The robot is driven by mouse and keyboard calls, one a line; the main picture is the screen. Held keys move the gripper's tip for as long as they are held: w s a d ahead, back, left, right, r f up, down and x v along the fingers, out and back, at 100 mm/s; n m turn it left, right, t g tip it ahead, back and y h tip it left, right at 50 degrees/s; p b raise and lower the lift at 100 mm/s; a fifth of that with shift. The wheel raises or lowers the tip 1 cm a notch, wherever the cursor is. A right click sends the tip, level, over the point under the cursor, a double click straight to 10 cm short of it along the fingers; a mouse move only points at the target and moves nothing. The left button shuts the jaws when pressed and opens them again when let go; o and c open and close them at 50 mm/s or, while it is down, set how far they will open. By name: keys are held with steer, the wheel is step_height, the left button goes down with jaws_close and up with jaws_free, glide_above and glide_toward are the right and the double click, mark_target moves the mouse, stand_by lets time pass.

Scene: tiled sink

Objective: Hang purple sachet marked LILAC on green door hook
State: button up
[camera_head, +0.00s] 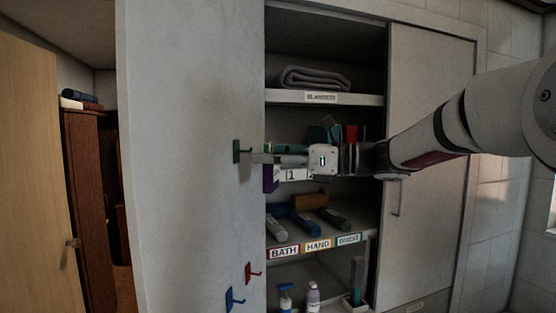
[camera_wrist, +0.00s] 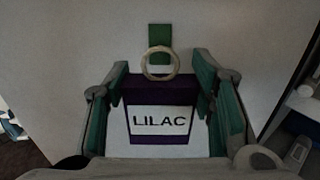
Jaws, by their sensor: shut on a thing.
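The purple sachet (camera_wrist: 162,91) has a white label reading LILAC and a pale ring (camera_wrist: 158,62) at its top. My gripper (camera_wrist: 162,84) is shut on it, one finger on each side. In the head view my gripper (camera_head: 258,156) reaches left to the pale door panel, with the sachet's purple side (camera_head: 269,182) hanging below the fingers. The green hook (camera_head: 237,151) is on that panel, just left of the fingertips. In the wrist view the green hook (camera_wrist: 160,36) lies straight behind the ring, which overlaps its lower part. I cannot tell whether the ring is around the hook's peg.
A red hook (camera_head: 253,272) and a blue hook (camera_head: 234,299) sit lower on the panel (camera_head: 185,180). Right of it, an open cupboard has a folded blanket (camera_head: 312,79), rolled towels (camera_head: 303,226) and bottles (camera_head: 313,296) on shelves close to my arm.

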mark_target(237, 161)
steer(key=shift+f+b+x, duration=0.1)
steer(key=shift+b+x, duration=0.6)
steer(key=shift+x, duration=0.45)
steer(key=shift+f+b+x, duration=0.15)
steer(key=shift+b+x, duration=0.5)
steer(key=shift+x, duration=0.55)
steer(key=shift+w+a+f+p, duration=0.1)
steer(key=shift+a+f+p, duration=0.15)
steer(key=shift+a+p, duration=0.2)
steer(key=shift+a+f, duration=0.1)
steer(key=shift+f, duration=0.05)
steer(key=o, duration=1.2)
